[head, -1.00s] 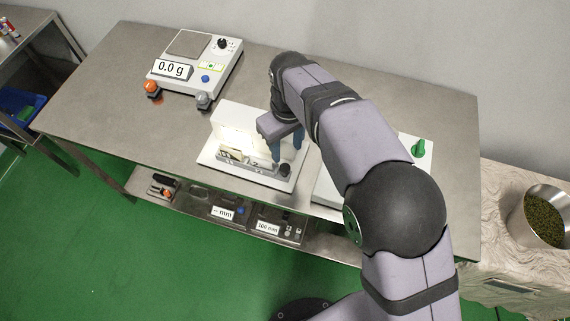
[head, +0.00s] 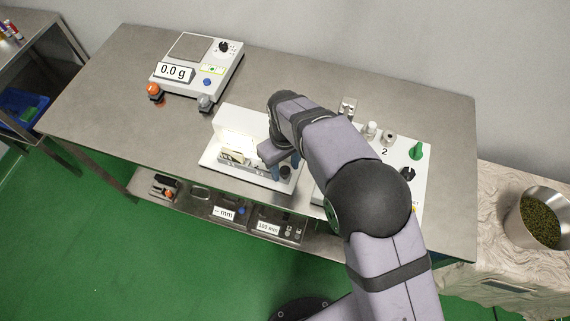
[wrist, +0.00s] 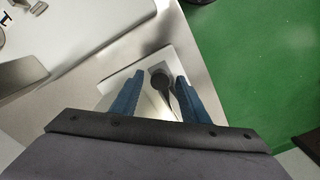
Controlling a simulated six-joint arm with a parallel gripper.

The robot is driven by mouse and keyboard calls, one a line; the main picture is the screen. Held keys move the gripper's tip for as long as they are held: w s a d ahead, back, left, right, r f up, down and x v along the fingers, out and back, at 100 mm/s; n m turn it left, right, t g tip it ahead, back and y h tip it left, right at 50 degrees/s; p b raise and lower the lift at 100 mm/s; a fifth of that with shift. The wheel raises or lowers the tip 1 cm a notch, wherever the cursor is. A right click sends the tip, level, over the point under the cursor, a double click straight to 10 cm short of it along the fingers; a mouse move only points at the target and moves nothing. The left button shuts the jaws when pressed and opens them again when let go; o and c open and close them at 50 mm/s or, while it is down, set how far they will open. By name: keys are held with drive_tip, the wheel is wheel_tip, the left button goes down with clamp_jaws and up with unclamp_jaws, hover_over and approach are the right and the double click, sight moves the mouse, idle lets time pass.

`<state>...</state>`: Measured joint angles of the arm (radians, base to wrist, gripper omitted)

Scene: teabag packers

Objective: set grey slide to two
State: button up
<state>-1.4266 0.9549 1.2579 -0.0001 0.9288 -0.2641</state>
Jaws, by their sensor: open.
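A dark grey round knob (wrist: 160,82) on a stem, which looks like the grey slide, stands on the pale plate of a white unit (head: 212,165). In the wrist view it lies between my two blue fingers. My gripper (wrist: 160,88) is open with a finger on each side of the knob, and I cannot tell whether either touches it. In the head view my gripper (head: 286,168) is over the right end of the white unit, and its fingers mostly hide the knob. The slide's setting cannot be read.
A scale (head: 226,67) reading 0.0 g stands at the back left, with orange (head: 155,91) and grey (head: 205,101) knobs before it. A white panel (head: 405,162) with a "2", a green knob (head: 416,150) and metal posts is to the right. Bare table lies at left.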

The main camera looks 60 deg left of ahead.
sight(253, 157)
drive_tip(key=shift+f, duration=0.15)
clamp_jaws()
drive_tip(key=shift+s+a+b, duration=0.4)
drive_tip(key=shift+s+a, duration=1.2)
drive_tip(key=shift+a, duration=0.15)
drive_tip(key=shift+s+a+b, duration=0.35)
drive_tip(key=shift+s+a, duration=1.2)
drive_tip(key=shift+a, duration=0.15)
drive_tip(key=shift+s+a+r, duration=0.1)
drive_tip(key=shift+r, duration=0.1)
unclamp_jaws()
drive_tip(key=shift+f, duration=0.15)
